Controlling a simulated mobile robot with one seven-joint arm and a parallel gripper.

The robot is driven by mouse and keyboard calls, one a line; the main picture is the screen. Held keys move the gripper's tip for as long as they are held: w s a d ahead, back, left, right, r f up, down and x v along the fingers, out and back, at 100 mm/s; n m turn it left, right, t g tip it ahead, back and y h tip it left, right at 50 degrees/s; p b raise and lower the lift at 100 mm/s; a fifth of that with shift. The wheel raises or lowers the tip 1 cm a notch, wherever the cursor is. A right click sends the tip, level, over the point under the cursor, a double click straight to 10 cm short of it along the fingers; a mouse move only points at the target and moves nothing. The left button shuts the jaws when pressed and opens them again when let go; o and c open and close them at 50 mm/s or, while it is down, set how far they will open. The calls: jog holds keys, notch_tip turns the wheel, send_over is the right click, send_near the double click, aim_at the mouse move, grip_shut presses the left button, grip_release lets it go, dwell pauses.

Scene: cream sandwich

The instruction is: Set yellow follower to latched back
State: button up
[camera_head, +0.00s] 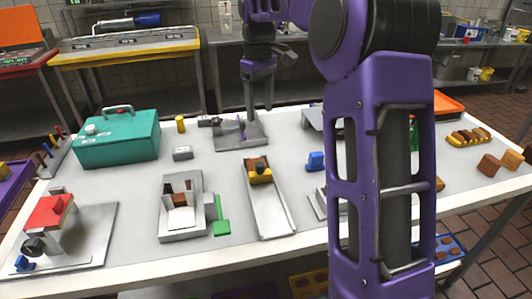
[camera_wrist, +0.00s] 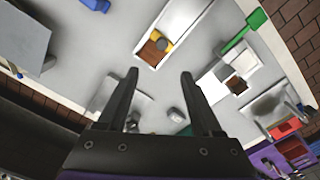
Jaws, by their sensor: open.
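The yellow follower (camera_head: 261,177) sits in a long pale channel tray (camera_head: 269,215) at the middle of the table, near its far end. A brown block (camera_head: 256,164) lies against its far side. In the wrist view the yellow follower (camera_wrist: 165,45) and brown block (camera_wrist: 150,54) show ahead of the fingertips, the brown block partly over the yellow. I cannot tell whether the follower is latched. My gripper (camera_head: 259,108) points down behind the tray, above a grey fixture, with its fingers apart and nothing between them. It also shows in the wrist view (camera_wrist: 160,77), apart from the follower.
A grey fixture (camera_head: 229,140) stands behind the tray. A white-and-brown holder (camera_head: 181,237) with a green tab (camera_head: 221,228) is left of it, and a blue block (camera_head: 316,160) right. A teal box (camera_head: 118,140) stands back left. My arm hides part of the right side.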

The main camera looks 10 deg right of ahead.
aim_at(260, 164)
notch_tip(260, 164, down, 17)
jog(key=b, duration=0.2)
jog(key=shift+s+a+f+b, duration=0.1)
jog(key=shift+f+b, duration=0.1)
jog(key=shift+b, duration=0.1)
jog(key=shift+c, duration=0.2)
grip_shut()
dwell(1.3)
